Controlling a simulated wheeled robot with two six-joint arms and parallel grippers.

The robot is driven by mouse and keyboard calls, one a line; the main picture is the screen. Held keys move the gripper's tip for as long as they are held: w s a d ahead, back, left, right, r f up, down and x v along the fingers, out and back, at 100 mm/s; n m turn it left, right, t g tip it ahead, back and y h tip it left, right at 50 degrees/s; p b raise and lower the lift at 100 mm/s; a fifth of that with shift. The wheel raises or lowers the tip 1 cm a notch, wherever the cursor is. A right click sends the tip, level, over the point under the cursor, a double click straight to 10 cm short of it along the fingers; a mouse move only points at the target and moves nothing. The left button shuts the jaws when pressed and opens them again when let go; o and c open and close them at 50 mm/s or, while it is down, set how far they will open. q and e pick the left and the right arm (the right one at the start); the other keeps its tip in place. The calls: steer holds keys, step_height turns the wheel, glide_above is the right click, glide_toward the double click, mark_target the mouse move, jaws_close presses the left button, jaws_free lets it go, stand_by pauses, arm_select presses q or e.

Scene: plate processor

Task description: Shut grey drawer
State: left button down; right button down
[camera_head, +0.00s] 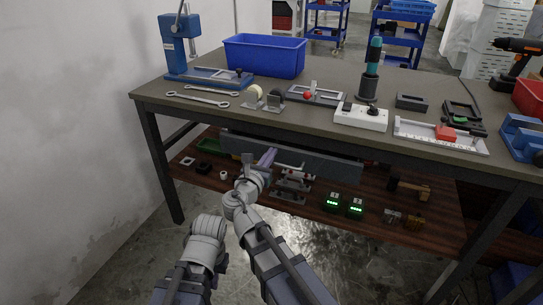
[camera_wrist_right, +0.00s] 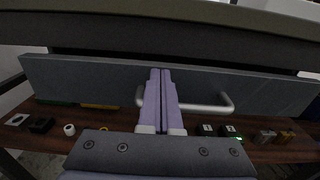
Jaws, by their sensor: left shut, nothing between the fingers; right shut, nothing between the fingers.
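The grey drawer (camera_head: 325,165) hangs under the workbench top; its wide flat front fills the middle of the right wrist view (camera_wrist_right: 270,88). A dark gap shows above the front, and I cannot tell how far out the drawer stands. Its light bar handle (camera_wrist_right: 205,107) is partly hidden behind my fingers. My right gripper (camera_head: 268,156) is shut and empty, its lilac fingers (camera_wrist_right: 160,72) pointing at the front beside the handle's left end. I cannot tell whether they touch it. My left arm shows low in the head view, but its fingers are not visible.
The wooden lower shelf (camera_head: 430,215) carries small parts and green-lit boxes (camera_head: 333,202). A table leg stands at left.

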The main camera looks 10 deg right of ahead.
mark_target(276, 145)
steer(key=x, duration=0.4)
steer(key=shift+w+d+r, duration=0.1)
steer(key=shift+w, duration=0.05)
